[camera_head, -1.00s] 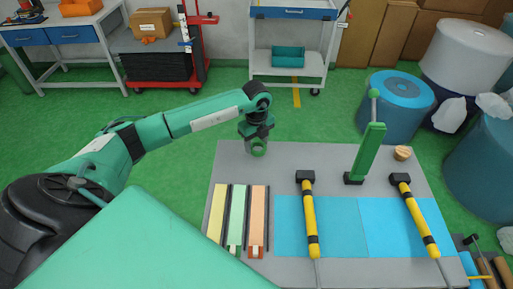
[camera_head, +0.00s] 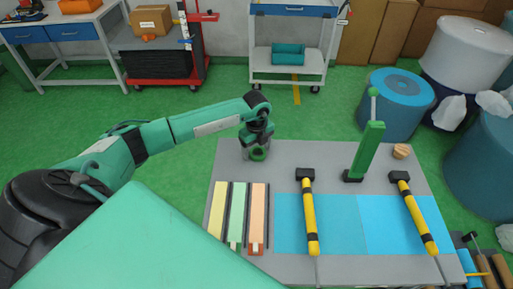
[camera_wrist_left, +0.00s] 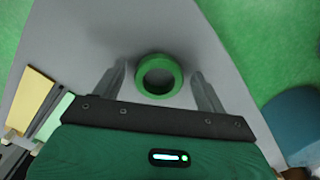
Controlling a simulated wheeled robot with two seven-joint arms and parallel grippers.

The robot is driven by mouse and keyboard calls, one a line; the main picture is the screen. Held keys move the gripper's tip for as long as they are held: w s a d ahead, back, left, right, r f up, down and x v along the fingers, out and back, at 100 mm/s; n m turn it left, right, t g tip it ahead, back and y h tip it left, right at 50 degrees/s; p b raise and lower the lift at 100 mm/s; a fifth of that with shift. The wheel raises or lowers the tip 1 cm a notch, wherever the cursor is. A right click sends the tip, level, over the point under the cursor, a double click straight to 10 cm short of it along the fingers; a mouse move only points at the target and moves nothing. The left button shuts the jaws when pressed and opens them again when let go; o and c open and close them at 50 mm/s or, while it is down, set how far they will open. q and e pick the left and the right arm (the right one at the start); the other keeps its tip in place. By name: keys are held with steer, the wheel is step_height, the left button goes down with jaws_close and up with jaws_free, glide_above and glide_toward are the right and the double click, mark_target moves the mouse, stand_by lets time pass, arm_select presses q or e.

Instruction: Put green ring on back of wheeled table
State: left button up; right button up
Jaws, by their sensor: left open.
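The green ring (camera_head: 259,155) is at the back left part of the grey tabletop (camera_head: 310,158). In the left wrist view the ring (camera_wrist_left: 141,76) lies flat between my two fingers. My left gripper (camera_head: 258,151) points down at it and is open, with a gap between each finger and the ring in the left wrist view (camera_wrist_left: 159,78). The tabletop's underside and any wheels are hidden. My right gripper is in neither view.
Two yellow-handled hammers (camera_head: 310,220) lie on blue mats, and a green upright tool (camera_head: 367,150) stands behind them. Coloured strips (camera_head: 238,205) lie at left. A wheeled cart (camera_head: 285,30) stands beyond. The tabletop between the ring and the green tool is clear.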

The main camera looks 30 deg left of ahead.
arm_select(q)
steer(key=shift+r, duration=0.5)
step_height(320, 180, up, 11)
steer(key=b, duration=0.3)
steer(key=shift+r, duration=0.2)
steer(key=shift+f, duration=0.1)
